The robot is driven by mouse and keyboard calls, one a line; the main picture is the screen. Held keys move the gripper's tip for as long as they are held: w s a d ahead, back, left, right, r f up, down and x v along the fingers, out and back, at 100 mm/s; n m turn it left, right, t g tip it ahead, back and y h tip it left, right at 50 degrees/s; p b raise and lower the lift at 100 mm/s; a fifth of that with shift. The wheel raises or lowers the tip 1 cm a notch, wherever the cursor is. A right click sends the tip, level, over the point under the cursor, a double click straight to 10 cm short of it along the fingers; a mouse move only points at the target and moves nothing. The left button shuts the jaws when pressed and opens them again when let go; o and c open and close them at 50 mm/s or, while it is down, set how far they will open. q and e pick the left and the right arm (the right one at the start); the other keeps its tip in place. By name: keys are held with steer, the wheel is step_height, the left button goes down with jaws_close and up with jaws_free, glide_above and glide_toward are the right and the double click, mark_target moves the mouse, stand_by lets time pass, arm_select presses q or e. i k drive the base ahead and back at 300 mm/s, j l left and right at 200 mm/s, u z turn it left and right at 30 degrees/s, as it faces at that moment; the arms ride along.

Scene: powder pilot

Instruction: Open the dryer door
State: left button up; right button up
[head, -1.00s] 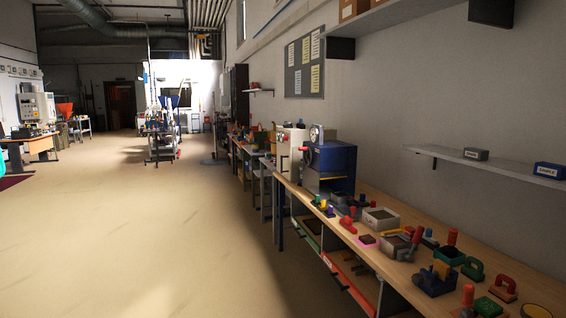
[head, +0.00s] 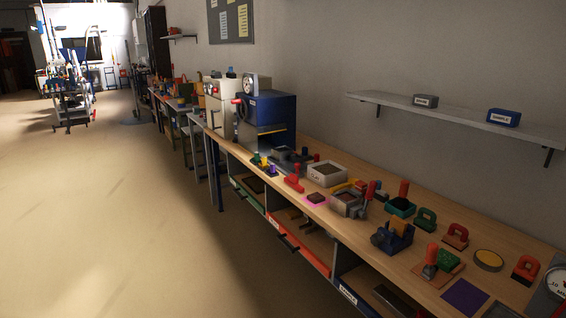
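Two box-shaped machines stand side by side on the long workbench. The nearer is a dark blue cabinet (head: 272,112) with a dial and a red knob toward its left side. The farther is a cream cabinet (head: 220,98) with a dark upright handle (head: 214,122) on its front. Which one is the dryer I cannot tell for sure. The cream cabinet's front looks closed, seen at a steep angle and partly hidden by the blue one. Neither of my grippers is in view.
The workbench (head: 330,222) runs along the right wall, crowded with hand tools, small blocks and a grey box (head: 327,173). Coloured drawers (head: 298,246) with handles sit below. A wall shelf (head: 450,115) holds two small boxes. The floor (head: 100,215) to the left is clear.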

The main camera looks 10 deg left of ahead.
mark_target(215, 107)
steer(key=i+j+u, duration=0.3)
steer(key=i, duration=0.15)
steer(key=i+j+u, duration=0.15)
steer(key=i+u, duration=0.5)
steer(key=i, duration=0.3)
